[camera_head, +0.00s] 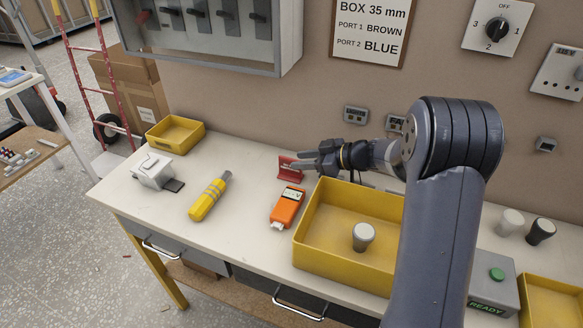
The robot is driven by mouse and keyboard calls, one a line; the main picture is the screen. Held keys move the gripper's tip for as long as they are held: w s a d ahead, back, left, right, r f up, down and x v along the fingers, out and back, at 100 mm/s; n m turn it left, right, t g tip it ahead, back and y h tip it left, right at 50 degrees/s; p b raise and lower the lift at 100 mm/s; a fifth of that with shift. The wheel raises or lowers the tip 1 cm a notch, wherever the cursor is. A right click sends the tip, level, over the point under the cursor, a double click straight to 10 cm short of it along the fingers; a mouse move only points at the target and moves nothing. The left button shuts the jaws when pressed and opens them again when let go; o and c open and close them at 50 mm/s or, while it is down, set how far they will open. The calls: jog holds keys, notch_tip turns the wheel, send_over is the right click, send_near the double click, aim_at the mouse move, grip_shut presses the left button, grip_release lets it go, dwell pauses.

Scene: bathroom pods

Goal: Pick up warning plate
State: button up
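A small red plate (285,174), which looks like the warning plate, stands upright on the workbench near the wall, left of my gripper. Its markings are too small to read. My gripper (303,159) reaches in from the right, pointing left, with its fingertips at the plate. Its fingers look spread apart, and one overlaps the plate's face in this view. I cannot tell whether the fingers touch the plate.
An orange meter (287,207) lies in front of the plate. A yellow-grey tool (209,198) lies left. The bench (245,230) is clear between them.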

aim_at(285, 174)
jog(key=shift+p+x, duration=0.65)
jog(key=shift+x, duration=2.4)
jog(key=shift+c, duration=0.4)
grip_shut()
